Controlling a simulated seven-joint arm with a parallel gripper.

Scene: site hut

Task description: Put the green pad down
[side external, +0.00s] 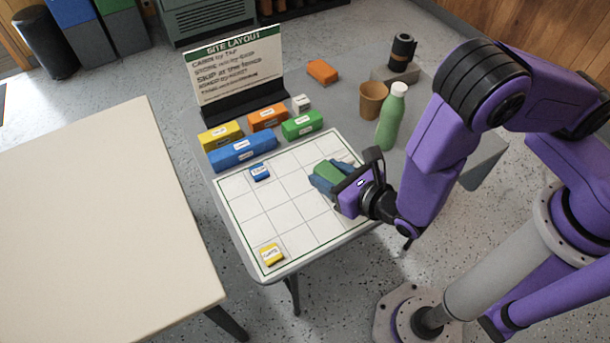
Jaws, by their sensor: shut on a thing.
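My gripper (323,180) is over the right part of the white gridded board (238,205). It is shut on the green pad (328,171), which shows between its bluish fingers. Part of the pad is hidden by the fingers and the gripper body. I cannot tell whether the pad touches the board or is held just above it. A small blue block (260,172) with a label sits near the board's upper left. A small yellow block (272,254) with a label sits at its lower left corner.
Behind the board stand long blue (243,152), yellow (221,136), orange (268,118) and green (302,124) blocks and a site layout sign (236,72). A green bottle (390,117) and a brown cup (372,99) stand to the right. The board's middle cells are clear.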

